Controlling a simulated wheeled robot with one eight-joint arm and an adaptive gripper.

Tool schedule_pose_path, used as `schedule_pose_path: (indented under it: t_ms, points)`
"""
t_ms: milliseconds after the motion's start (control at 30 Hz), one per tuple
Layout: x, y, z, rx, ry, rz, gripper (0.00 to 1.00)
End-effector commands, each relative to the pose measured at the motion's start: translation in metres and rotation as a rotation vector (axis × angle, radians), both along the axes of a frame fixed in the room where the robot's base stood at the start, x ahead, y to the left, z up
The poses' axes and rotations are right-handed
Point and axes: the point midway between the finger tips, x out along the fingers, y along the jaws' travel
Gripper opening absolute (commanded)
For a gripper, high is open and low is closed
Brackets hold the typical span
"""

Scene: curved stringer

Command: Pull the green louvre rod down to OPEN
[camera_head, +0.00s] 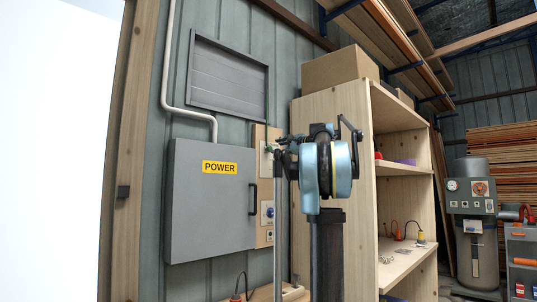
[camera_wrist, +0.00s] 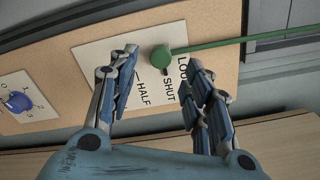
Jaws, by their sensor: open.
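The green louvre rod (camera_wrist: 250,42) ends in a round green knob (camera_wrist: 160,57) in the wrist view. The knob lies over a white label plate (camera_wrist: 98,62) reading HALF and SHUT, with another word partly hidden by my finger. The knob is beside the SHUT mark; OPEN is not visible. My gripper (camera_wrist: 163,66) is open, with one finger on either side of the knob and a gap to each. Whether the fingertips reach its depth is unclear. In the head view the green knob (camera_head: 268,148) shows small at my gripper's tip, on the wooden board (camera_head: 259,134).
A grey louvre panel (camera_head: 228,78) is above the grey POWER cabinet (camera_head: 210,215), whose black handle (camera_head: 251,196) is near the board. A blue dial (camera_wrist: 18,101) sits on the same board. A wooden shelf unit (camera_head: 345,130) stands close on the right.

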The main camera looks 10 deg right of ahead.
Motion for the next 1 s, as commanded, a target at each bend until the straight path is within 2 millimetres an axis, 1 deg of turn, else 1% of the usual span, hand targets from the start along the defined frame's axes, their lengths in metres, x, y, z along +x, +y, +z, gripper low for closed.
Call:
schedule_pose_path:
  t_ms: [33, 200, 400, 600, 867, 900, 967, 1000]
  points:
    - [0.008, 0.006, 0.0, 0.0, 0.0, 0.002, 0.45]
    - [0.031, 0.024, 0.0, 0.0, 0.0, 0.002, 0.45]
    - [0.052, 0.038, 0.0, 0.0, 0.0, 0.001, 0.45]
    - [0.06, 0.044, 0.0, 0.0, 0.0, 0.0, 0.45]
    - [0.061, 0.045, 0.0, 0.0, 0.0, 0.0, 0.45]
    - [0.061, 0.045, 0.0, 0.0, 0.0, 0.0, 0.43]
    - [0.061, 0.045, 0.0, 0.0, 0.0, 0.0, 0.29]
    - [0.061, 0.045, 0.0, 0.0, 0.0, 0.0, 0.2]
